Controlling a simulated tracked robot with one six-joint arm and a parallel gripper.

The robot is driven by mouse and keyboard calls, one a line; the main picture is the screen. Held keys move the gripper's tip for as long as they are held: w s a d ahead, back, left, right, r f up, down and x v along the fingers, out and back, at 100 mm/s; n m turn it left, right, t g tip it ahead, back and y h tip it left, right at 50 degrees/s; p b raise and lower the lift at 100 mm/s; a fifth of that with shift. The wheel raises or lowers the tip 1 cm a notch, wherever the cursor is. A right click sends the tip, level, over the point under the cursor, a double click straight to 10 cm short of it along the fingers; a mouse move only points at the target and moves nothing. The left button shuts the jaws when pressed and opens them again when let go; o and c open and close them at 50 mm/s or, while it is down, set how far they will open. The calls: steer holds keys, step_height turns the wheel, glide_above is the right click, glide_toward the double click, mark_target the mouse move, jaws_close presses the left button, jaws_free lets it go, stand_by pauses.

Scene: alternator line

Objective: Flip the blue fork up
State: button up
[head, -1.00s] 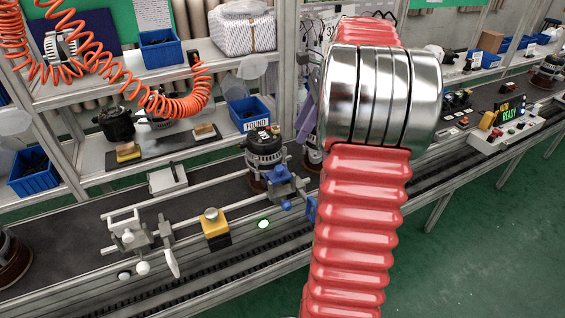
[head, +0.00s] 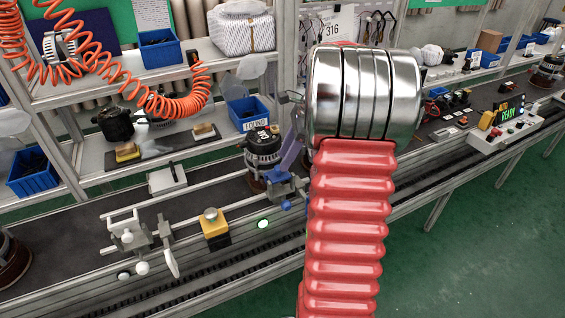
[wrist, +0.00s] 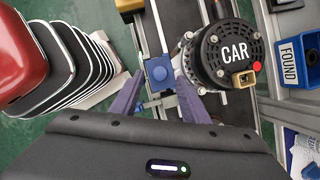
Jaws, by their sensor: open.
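The blue fork (head: 277,187) sits on the conveyor's front rail, just in front of the alternator (head: 263,148). In the wrist view, its blue block (wrist: 158,72) shows between my two purple fingers. My gripper (wrist: 160,88) is open, with one finger on each side of the fork. I cannot tell whether either finger touches it. The alternator (wrist: 225,53), labelled CAR, is close to the right finger. In the head view, a purple finger (head: 293,150) shows beside the alternator, and my red arm hides the rest of the gripper.
A yellow box with a button (head: 213,228) and a white clamp-like fixture (head: 130,238) stand along the rail to the left. A green lamp (head: 263,224) glows on the rail. A blue FOUND bin (head: 250,113) stands behind the alternator. A control panel (head: 505,135) is at the right.

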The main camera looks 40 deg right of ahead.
mark_target(278, 175)
steer(key=shift+x, duration=1.55)
steer(key=shift+c, duration=0.5)
steer(key=c, duration=0.9)
